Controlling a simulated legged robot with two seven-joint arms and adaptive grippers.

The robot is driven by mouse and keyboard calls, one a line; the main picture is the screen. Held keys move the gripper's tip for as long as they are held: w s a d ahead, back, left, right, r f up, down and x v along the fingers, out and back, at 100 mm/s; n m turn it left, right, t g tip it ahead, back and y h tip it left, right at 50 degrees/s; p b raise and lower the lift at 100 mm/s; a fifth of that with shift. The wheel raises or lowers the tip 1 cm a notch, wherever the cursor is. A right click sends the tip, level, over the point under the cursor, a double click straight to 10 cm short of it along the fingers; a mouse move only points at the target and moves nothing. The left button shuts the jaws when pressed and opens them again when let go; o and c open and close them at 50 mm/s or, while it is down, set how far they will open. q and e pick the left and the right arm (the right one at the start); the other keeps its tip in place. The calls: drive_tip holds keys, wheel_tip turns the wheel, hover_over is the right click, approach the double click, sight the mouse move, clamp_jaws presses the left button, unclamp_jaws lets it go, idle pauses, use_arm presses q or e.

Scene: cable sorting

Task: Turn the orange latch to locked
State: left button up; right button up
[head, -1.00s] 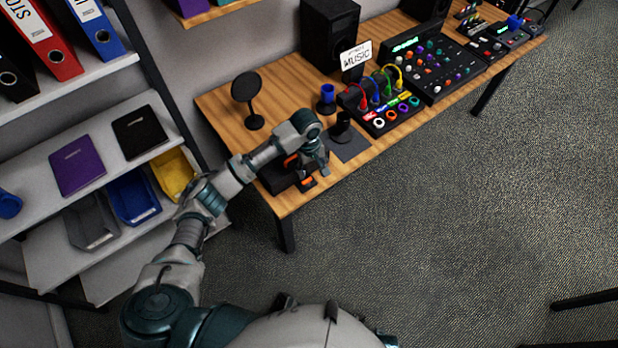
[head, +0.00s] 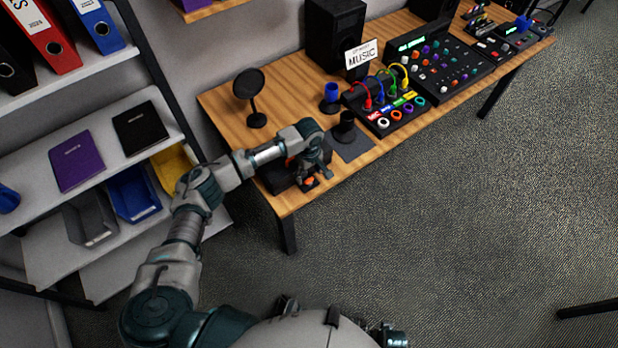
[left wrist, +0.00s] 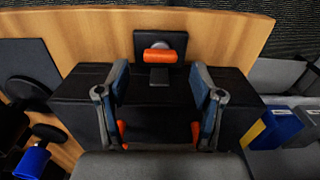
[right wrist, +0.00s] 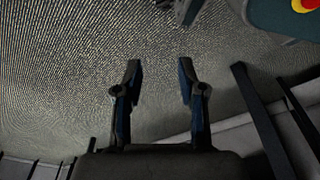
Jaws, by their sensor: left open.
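The orange latch (left wrist: 158,55) is a short bar, lying crosswise in the left wrist view, by a grey round pivot on a small black plate. It joins the front of a black case (left wrist: 80,92); in the head view the latch (head: 309,181) is partly hidden by my left gripper (head: 318,172). My left gripper (left wrist: 158,75) is open above the case, its fingers on either side and short of the latch, not gripping it. Two more orange pieces show beside the fingers; what they belong to is unclear. My right gripper (right wrist: 159,66) is open and empty over the carpet.
A round black stand (head: 249,88) is behind. Shelves (head: 60,210) are left.

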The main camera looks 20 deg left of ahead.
sight(309, 179)
use_arm(q)
wheel_tip(309, 179, down, 3)
drive_tip(key=shift+d, duration=0.15)
drive_tip(key=shift+f, duration=0.1)
use_arm(e)
drive_tip(key=shift+w+r, duration=0.45)
drive_tip(key=shift+r, duration=0.3)
use_arm(q)
drive_tip(key=shift+a, duration=0.2)
use_arm(e)
drive_tip(key=shift+a, duration=0.1)
